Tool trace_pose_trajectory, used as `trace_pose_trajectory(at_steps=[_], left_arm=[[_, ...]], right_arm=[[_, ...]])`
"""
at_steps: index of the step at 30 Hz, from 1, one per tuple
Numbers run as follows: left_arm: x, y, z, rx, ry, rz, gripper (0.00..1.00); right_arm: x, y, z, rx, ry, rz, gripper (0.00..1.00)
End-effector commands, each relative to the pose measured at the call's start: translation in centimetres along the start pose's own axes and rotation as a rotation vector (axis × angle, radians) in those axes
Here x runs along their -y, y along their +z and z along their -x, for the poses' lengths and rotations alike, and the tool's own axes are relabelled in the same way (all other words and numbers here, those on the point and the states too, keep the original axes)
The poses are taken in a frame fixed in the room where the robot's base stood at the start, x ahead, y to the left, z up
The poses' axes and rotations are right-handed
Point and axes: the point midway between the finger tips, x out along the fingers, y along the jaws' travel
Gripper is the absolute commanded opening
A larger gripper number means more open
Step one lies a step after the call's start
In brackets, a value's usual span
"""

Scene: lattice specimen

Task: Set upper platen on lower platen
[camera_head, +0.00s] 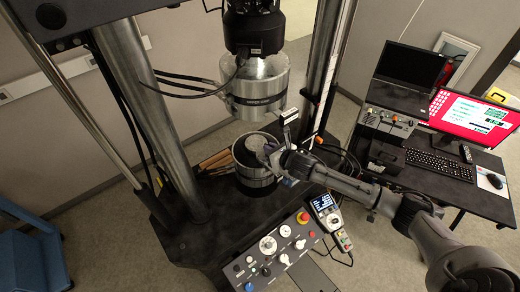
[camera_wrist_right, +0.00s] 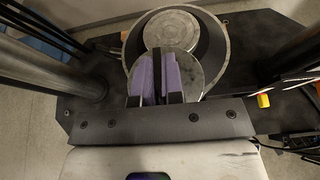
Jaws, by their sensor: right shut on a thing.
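The lower platen (camera_wrist_right: 172,27) is a grey round disc inside the open lower cylinder (camera_head: 253,174), and it also shows in the head view (camera_head: 256,141). I take a second grey disc, at my fingers in the right wrist view, to be the upper platen (camera_wrist_right: 208,72). My right gripper (camera_head: 270,150) is at the near right rim of the lower cylinder. Its purple-faced fingers (camera_wrist_right: 160,75) are shut on the upper platen and hide part of it. The upper platen overlaps the near edge of the lower one in the wrist view; I cannot tell whether they touch. My left gripper is not in view.
A metal upper cylinder (camera_head: 257,88) hangs above the lower one, between thick columns (camera_head: 150,110). A control panel (camera_head: 272,250) with knobs stands in front, with a handheld controller (camera_head: 326,210) beside it. A desk with a laptop (camera_head: 410,66) is at right.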

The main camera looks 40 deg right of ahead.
Motion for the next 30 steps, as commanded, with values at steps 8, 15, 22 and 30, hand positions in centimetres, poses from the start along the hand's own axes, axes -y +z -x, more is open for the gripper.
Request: trace_pose_trajectory(at_steps=[8, 15, 22, 30], left_arm=[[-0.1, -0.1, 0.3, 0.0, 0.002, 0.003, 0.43], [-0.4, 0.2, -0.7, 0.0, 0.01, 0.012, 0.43], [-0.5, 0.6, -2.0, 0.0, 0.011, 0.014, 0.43], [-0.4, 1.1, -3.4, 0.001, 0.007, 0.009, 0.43]], right_arm=[[1.2, 0.2, -0.3, 0.01, -0.003, 0.002, 0.0], [1.2, 0.6, -2.0, 0.011, -0.003, 0.0, 0.0], [1.2, 1.3, -4.1, 0.011, -0.003, -0.001, 0.0], [1.2, 2.1, -6.3, 0.01, -0.002, 0.0, 0.0]])
